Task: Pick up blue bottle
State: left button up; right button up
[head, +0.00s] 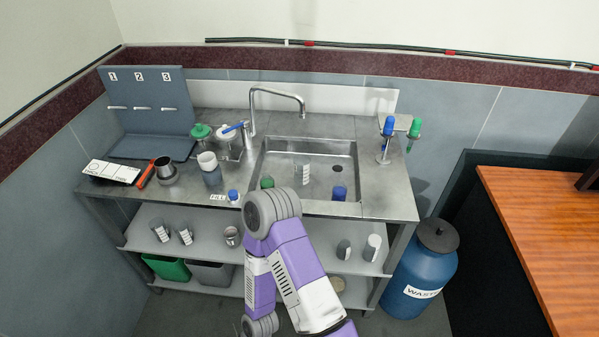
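A small blue-topped bottle (234,196) stands near the counter's front edge, beside a small label plate. A dark blue object (339,193) is in the front right of the sink; its exact shape is hard to tell. I cannot tell from this view which of them is the blue bottle. A purple and white arm of mine rises in front of the counter and hides part of the sink's front edge. Neither gripper shows in the head view.
The sink (311,203) also holds a clear labelled beaker (302,173) and a green-topped item (267,182). A stand (385,156) with blue and green tops is at right. A blue waste drum (418,272) stands right of the bench.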

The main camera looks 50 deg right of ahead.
aim_at(339, 191)
jog(key=i, duration=0.25)
jog(key=z, duration=2.8)
